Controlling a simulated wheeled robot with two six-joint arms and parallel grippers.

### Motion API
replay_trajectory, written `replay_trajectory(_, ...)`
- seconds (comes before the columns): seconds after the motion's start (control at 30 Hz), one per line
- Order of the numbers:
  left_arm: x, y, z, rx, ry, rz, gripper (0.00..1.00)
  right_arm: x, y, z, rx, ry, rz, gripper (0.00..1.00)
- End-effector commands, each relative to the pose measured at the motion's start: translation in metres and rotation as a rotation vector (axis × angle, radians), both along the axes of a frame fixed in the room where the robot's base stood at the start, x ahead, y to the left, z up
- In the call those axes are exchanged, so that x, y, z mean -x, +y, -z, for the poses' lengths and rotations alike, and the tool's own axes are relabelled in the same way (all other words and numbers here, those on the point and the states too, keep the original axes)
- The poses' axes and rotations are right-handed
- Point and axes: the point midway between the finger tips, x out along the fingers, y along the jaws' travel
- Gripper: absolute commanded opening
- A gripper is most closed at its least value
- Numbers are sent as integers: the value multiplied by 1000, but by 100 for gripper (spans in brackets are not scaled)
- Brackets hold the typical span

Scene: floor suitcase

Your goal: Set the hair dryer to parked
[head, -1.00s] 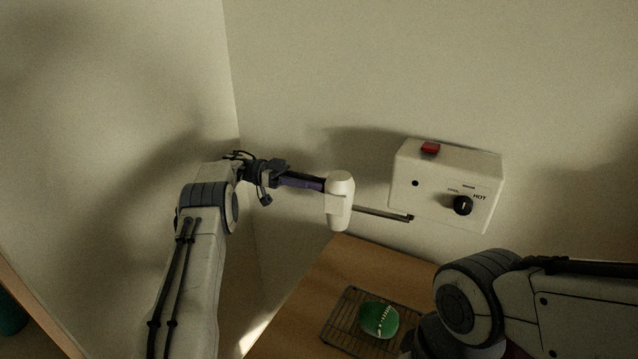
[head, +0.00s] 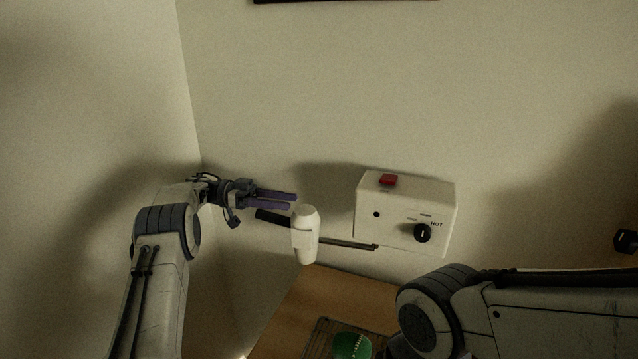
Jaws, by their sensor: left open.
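The hair dryer (head: 305,238) has a white, upright, rounded body and a dark handle (head: 272,217) pointing left. It hangs in front of the wall beside a thin dark rod (head: 350,244) that runs right to the white wall box (head: 402,212). My left gripper (head: 293,199) is open, with two purple fingers pointing right. In the picture the fingers lie just above the handle, with a gap showing, and they hold nothing. My right arm crosses the lower right; its gripper is not seen.
Below is a wooden surface (head: 283,318) with a wire rack (head: 319,340) and a green object (head: 351,346). A small dark item (head: 625,241) shows at the right edge.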

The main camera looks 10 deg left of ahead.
Motion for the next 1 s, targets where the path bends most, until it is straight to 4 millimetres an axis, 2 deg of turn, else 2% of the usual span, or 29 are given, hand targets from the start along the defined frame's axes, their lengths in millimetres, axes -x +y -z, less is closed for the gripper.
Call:
replay_trajectory(0.03,3,-8,0,0,3,3,62,1,-1,8,2,2,0,70)
replay_trajectory(0.5,28,-86,-48,0,0,5,62,1,-1,28,1,2,0,70)
replay_trajectory(0.7,33,-100,-58,0,1,2,62,1,-1,31,1,2,0,70)
replay_trajectory(1.0,33,-102,-60,0,3,1,62,1,-1,31,1,2,0,70)
